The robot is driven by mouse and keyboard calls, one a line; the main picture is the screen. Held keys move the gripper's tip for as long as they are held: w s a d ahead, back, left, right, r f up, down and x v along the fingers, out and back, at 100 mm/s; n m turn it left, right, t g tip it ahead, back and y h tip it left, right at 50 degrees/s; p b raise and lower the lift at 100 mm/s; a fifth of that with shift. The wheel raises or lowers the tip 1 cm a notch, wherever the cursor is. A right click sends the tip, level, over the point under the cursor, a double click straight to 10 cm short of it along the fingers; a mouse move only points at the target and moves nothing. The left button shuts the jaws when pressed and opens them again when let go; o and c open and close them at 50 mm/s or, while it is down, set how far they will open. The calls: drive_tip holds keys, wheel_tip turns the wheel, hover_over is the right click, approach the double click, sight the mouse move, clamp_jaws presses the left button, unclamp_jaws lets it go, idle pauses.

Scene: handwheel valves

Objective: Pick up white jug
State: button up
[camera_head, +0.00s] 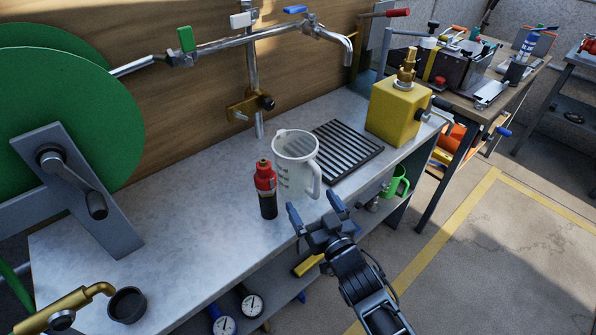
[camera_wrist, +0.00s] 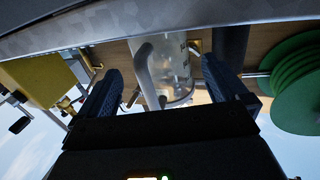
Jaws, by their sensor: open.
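The white jug (camera_head: 293,160) stands upright on the grey bench top, its handle towards the front right. It is translucent with markings on its side. My gripper (camera_head: 315,214) is open and empty in front of the jug's handle, near the bench's front edge. In the wrist view the jug (camera_wrist: 172,65) appears between the two spread fingers of my gripper (camera_wrist: 172,88), with the handle at its left. The jug looks apart from the fingers.
A red and black bottle (camera_head: 265,190) stands just left of the jug. A black slotted grate (camera_head: 345,150) and yellow block (camera_head: 397,110) are to the right. A metal spout pipe (camera_head: 270,33) runs above. The left-middle of the bench (camera_head: 190,215) is clear.

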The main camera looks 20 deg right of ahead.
sight(302, 186)
drive_tip(key=w+b, duration=0.2)
drive_tip(key=w, duration=0.4)
drive_tip(key=shift+w+d+f, duration=0.1)
drive_tip(key=shift+w, duration=0.6)
drive_tip(key=shift+c, duration=0.3)
drive_tip(key=shift+r, duration=0.2)
drive_tip(key=c, duration=0.7)
